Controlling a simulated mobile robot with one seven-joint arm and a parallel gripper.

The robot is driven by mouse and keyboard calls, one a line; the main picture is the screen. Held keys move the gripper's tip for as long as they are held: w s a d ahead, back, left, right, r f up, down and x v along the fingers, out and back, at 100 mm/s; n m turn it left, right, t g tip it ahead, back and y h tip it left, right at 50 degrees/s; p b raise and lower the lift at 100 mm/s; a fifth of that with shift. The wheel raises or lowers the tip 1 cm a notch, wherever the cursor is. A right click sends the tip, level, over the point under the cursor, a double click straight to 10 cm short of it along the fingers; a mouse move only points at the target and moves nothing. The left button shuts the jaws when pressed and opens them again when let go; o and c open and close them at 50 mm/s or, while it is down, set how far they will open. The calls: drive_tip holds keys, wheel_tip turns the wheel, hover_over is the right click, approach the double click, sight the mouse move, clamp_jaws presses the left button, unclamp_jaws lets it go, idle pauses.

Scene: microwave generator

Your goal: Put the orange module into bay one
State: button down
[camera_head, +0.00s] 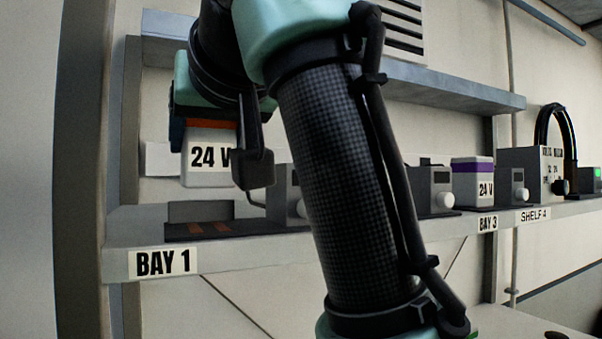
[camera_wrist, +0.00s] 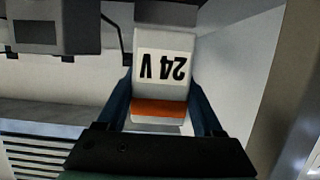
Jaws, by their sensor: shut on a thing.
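The orange module (camera_head: 208,160) is a white block with an orange band and a "24 V" label. It hangs in the air above bay one in the head view. My gripper (camera_wrist: 163,108) is shut on it, with one blue finger at each side in the wrist view, where the module (camera_wrist: 162,70) shows upside down. Bay one (camera_head: 190,232) is a dark base plate with copper-coloured strips, behind the "BAY 1" label (camera_head: 163,262). The module is apart from the plate, with a gap below it. My arm hides the middle of the shelf.
A grey box with a knob (camera_head: 284,190) stands right of bay one. A purple-banded module (camera_head: 472,182) sits in bay three. An upper shelf (camera_head: 450,85) runs above. A post (camera_head: 82,170) stands at the left.

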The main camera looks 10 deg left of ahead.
sight(210, 171)
drive_tip(key=shift+s+d+f+p, duration=0.15)
drive_tip(key=shift+f+p, duration=0.1)
drive_tip(key=shift+f, duration=0.4)
drive_tip(key=shift+s+f+p, duration=0.1)
drive_tip(key=shift+f+p, duration=0.1)
drive_tip(key=shift+f, duration=0.4)
drive_tip(key=shift+w+f, duration=0.15)
drive_tip(key=shift+f, duration=0.65)
drive_tip(key=shift+f, duration=0.15)
drive_tip(key=shift+c, duration=0.2)
unclamp_jaws()
